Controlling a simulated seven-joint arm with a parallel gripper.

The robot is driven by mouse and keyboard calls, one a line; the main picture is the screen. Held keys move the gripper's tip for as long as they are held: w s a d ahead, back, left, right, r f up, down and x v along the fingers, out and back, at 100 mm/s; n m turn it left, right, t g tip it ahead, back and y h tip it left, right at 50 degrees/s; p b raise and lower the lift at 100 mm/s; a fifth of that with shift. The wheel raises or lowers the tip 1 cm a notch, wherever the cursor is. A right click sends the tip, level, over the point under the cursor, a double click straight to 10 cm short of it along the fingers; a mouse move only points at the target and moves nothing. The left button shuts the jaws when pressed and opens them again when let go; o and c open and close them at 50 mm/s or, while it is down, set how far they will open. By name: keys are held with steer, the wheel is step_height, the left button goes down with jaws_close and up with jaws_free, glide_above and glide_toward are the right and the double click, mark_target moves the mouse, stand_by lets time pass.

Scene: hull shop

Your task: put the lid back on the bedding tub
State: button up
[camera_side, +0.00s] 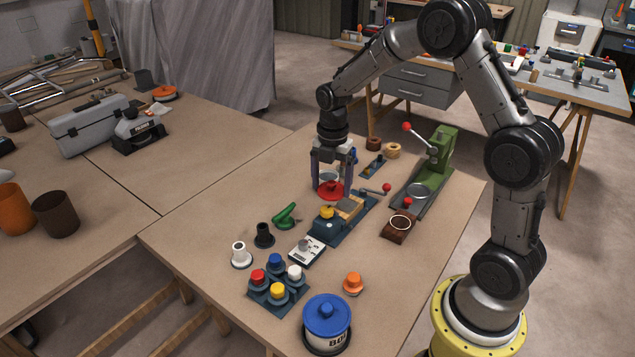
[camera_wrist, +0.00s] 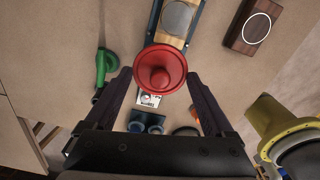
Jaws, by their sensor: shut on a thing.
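A red round lid-like piece with a knob on top (camera_side: 331,190) hangs between the fingers of my gripper (camera_side: 332,183); it also shows in the wrist view (camera_wrist: 160,68). I cannot tell which container is the bedding tub.
A fixture with a wooden block and yellow knob (camera_side: 327,212) is just below my gripper. A green press (camera_side: 436,165) and dark wooden block (camera_side: 397,231) stand to the right. A rack of coloured knobs (camera_side: 264,300), an orange knob (camera_side: 353,283) and a green tool (camera_side: 285,214) lie nearer.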

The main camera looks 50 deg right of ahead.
mark_target(333, 182)
steer(key=s, duration=0.1)
steer(key=s+r, duration=0.1)
steer(key=s, duration=0.1)
steer(key=shift+a+r, duration=0.3)
steer(key=shift+a, duration=0.1)
steer(key=w+r, duration=0.1)
steer(key=w+d+r, duration=0.1)
steer(key=w, duration=0.1)
steer(key=shift+d+n, duration=0.1)
steer(key=shift+n, duration=0.3)
steer(key=w+d, duration=0.9)
steer(key=shift+m, duration=0.4)
steer(key=shift+w+d+f, duration=0.15)
steer(key=shift+d+f, duration=0.5)
steer(key=shift+f, duration=1)
steer(key=shift+w+d+f, duration=0.2)
steer(key=shift+d+f, duration=0.45)
steer(key=shift+f, duration=1.05)
steer(key=shift+w+d+f, duration=0.15)
steer(key=shift+d+f, duration=0.5)
steer(key=shift+f, duration=1)
steer(key=shift+f, duration=0.15)
steer(key=o, duration=1)
